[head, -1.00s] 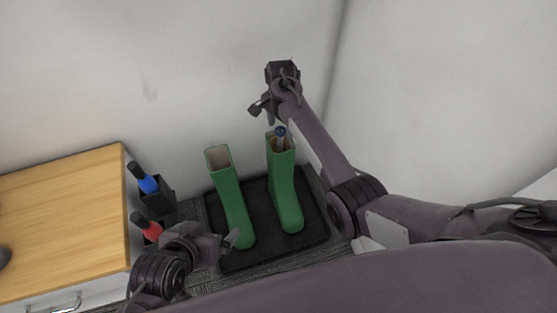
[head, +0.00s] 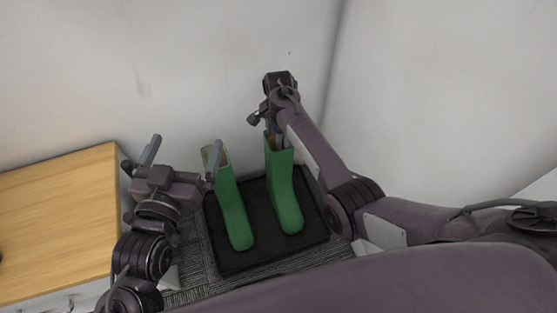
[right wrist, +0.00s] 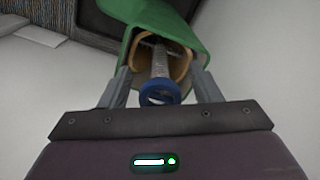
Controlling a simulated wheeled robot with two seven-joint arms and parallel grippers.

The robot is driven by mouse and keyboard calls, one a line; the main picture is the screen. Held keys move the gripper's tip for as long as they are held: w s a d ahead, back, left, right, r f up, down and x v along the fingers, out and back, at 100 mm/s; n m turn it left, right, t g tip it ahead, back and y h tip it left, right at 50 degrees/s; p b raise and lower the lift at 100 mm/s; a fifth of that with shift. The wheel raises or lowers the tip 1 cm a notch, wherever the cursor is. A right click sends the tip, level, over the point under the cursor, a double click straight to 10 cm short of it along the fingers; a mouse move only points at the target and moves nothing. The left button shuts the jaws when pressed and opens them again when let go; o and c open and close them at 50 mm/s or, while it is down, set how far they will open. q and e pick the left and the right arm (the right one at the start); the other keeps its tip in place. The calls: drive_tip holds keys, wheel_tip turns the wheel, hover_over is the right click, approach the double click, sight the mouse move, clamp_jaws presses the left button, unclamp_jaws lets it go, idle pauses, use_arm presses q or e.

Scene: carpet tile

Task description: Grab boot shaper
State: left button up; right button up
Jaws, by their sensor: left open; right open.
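Two green boots stand on a black tray (head: 262,251). The right boot (head: 284,199) holds a boot shaper with a blue end cap, which pokes out of its top. In the right wrist view the shaper (right wrist: 159,92) stands between the fingers of my right gripper (right wrist: 159,88), which is open around it and not closed on it. The green boot (right wrist: 165,22) opens behind it. In the head view my right gripper (head: 262,112) is above the right boot. My left gripper (head: 183,155) is open and empty, with one finger in front of the left boot's (head: 233,208) top.
A wooden-topped cabinet (head: 60,205) stands at the left. Walls rise behind and to the right of the boots. The holders seen beside the cabinet earlier are now hidden by my left arm.

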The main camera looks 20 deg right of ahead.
clamp_jaws()
idle(0.4)
